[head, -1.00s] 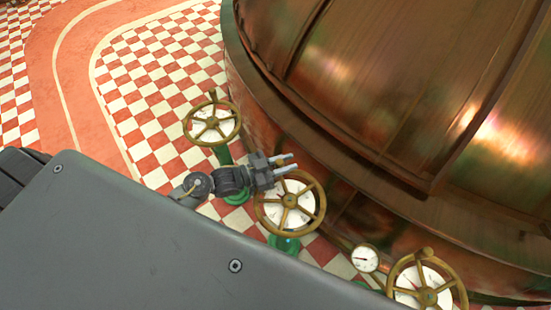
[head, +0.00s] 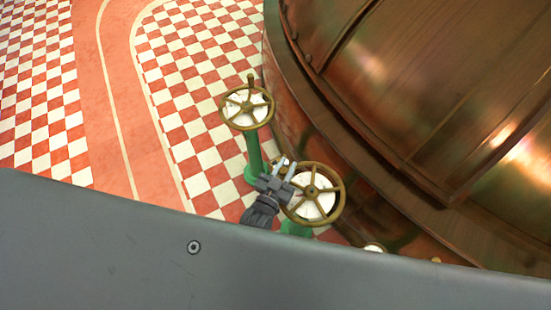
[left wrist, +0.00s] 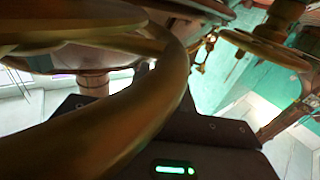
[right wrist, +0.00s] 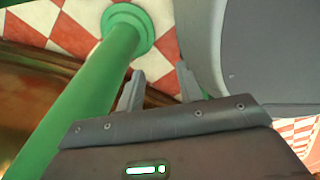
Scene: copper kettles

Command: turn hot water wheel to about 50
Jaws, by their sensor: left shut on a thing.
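A brass handwheel with a white dial behind its spokes (head: 313,195) stands beside the copper kettle. I cannot read its dial or tell from any label whether it is the hot water wheel. My left gripper (head: 284,167) is at this wheel's upper left edge and is shut on it, at the rim or its small knob. In the left wrist view the brass rim (left wrist: 165,95) crosses close in front and hides the fingers. My right gripper (right wrist: 158,88) is open and empty in the right wrist view, beside a green post (right wrist: 90,95).
A second brass wheel (head: 247,107) with an upright knob stands on a green post (head: 254,150) to the upper left. The large copper kettle (head: 430,100) fills the right side. A small gauge (head: 374,248) is partly hidden. Checkered floor (head: 190,60) is open at left.

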